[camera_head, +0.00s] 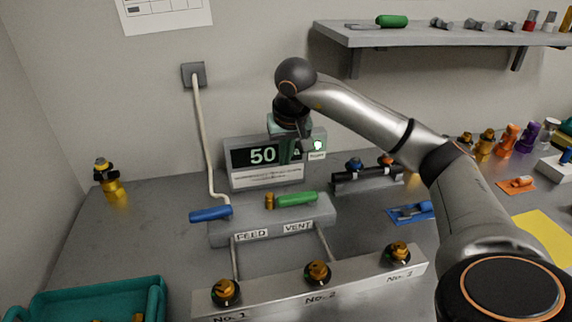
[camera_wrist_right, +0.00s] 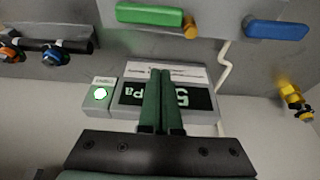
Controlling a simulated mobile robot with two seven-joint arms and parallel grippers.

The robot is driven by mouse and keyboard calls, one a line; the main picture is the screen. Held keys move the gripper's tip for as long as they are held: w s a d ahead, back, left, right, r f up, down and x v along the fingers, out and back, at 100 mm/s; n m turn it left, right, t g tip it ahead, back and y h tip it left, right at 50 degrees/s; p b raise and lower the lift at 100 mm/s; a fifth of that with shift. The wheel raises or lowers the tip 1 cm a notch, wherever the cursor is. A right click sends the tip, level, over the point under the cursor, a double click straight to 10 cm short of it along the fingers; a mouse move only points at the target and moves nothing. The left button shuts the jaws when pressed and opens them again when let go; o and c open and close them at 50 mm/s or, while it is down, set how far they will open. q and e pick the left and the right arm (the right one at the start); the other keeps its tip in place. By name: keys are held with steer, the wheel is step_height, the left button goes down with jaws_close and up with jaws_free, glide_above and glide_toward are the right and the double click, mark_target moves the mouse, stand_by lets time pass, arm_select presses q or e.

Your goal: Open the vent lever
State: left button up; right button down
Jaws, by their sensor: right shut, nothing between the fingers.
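The vent lever (camera_head: 297,199) has a green handle and a brass pivot. It lies crosswise on the grey valve block (camera_head: 222,236), above the VENT label, with its handle pointing right. The wrist view also shows the green vent lever (camera_wrist_right: 148,16) at the top. My right gripper (camera_head: 291,157) is above and behind the lever, in front of the pressure display (camera_head: 240,180), and touches no lever. Its green fingers (camera_wrist_right: 162,73) are together and empty in the wrist view, covering part of the display. My left gripper is not in view.
The blue feed lever (camera_head: 210,214) sits left of the vent lever. A lit green button (camera_head: 317,146) is beside the display. A manifold (camera_head: 268,287) with brass knobs lies in front. A teal tray (camera_head: 95,294) is at front left; a shelf (camera_head: 440,37) overhangs at right.

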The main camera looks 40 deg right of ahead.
mark_target(298, 201)
steer(key=x, duration=0.8)
steer(key=shift+s+a+f+b, duration=0.1)
steer(key=shift+s+b, duration=0.15)
steer(key=shift+b, duration=0.05)
steer(key=shift+s+a, duration=0.55)
steer(key=shift+s, duration=0.4)
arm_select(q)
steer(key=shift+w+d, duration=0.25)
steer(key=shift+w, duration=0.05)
arm_select(e)
steer(key=shift+s+a, duration=0.3)
steer(key=shift+s, duration=0.25)
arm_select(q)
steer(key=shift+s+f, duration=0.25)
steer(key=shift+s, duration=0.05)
arm_select(e)
steer(key=shift+s, duration=0.1)
